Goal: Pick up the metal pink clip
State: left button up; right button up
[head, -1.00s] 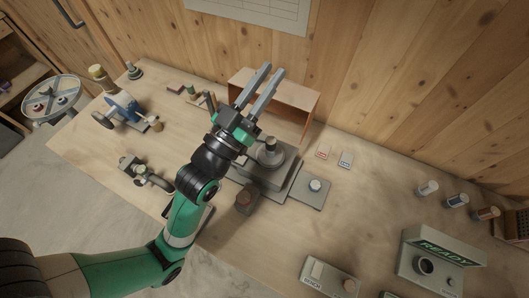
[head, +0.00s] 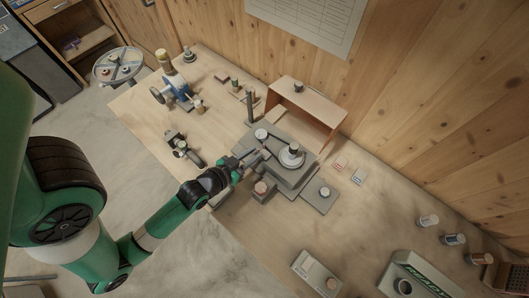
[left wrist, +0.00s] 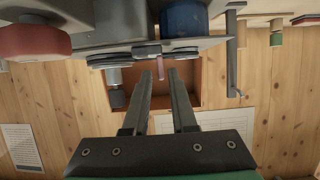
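A small pink piece (left wrist: 165,59), which looks like the metal pink clip, shows in the left wrist view at the edge of the grey machine. It is just beyond and roughly between my fingertips. My left gripper (left wrist: 160,73) is open, with a clear gap between its two grey fingers and nothing held. In the head view, my left gripper (head: 256,156) is low beside the grey machine (head: 283,181), at its left side. The clip is too small there to make out clearly. My right gripper is not in view.
A reddish-topped block (head: 261,190) stands just in front of the machine. A blue device (head: 176,93) is at the back left. The near right of the table is partly clear.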

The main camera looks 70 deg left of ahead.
aim_at(264, 146)
pick_arm(q)
jog(key=shift+b+x, duration=0.3)
jog(key=shift+x, duration=2.85)
jog(key=shift+r, duration=0.15)
grip_shut()
